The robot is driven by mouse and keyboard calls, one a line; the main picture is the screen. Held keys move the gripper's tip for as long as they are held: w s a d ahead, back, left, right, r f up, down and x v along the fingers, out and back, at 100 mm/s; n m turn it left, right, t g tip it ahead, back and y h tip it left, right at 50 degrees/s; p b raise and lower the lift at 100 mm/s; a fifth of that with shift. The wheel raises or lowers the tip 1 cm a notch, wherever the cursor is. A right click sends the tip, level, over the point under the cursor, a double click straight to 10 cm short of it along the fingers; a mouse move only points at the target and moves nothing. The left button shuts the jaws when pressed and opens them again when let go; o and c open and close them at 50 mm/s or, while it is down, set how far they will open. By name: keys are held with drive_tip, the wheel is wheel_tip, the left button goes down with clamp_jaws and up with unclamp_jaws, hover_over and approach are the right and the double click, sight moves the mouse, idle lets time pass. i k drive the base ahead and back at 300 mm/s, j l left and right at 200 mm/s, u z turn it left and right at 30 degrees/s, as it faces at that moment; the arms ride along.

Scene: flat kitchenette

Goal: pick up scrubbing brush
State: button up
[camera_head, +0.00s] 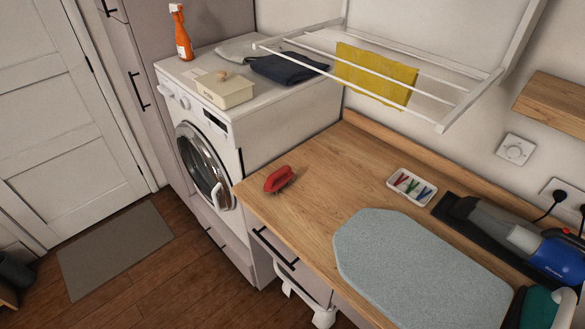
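The scrubbing brush (279,179) has a red handle and dark bristles. It lies on the wooden countertop (318,184), near the counter's left corner beside the washing machine. It stands alone, with nothing touching it. My gripper and arm do not show in this view.
A grey ironing pad (420,265), a white tray of coloured pegs (411,187) and a blue handheld vacuum (510,235) are on the counter. The washing machine (210,165) stands left. A drying rack with a yellow cloth (375,75) hangs above. Counter around the brush is clear.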

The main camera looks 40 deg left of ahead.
sight(280, 178)
drive_tip(key=u, duration=1.9)
drive_tip(key=z, duration=0.55)
drive_tip(key=i+j+z, duration=0.35)
drive_tip(key=j, duration=0.2)
drive_tip(key=j+z, duration=0.35)
drive_tip(key=j, duration=0.2)
drive_tip(key=i+j+z, duration=0.15)
drive_tip(key=j+z, duration=0.2)
drive_tip(key=j, duration=0.3)
drive_tip(key=j+z, duration=0.35)
drive_tip(key=j, duration=0.25)
drive_tip(key=i+j, duration=0.1)
drive_tip(key=j, duration=0.35)
drive_tip(key=i+j, duration=0.1)
drive_tip(key=j, duration=0.35)
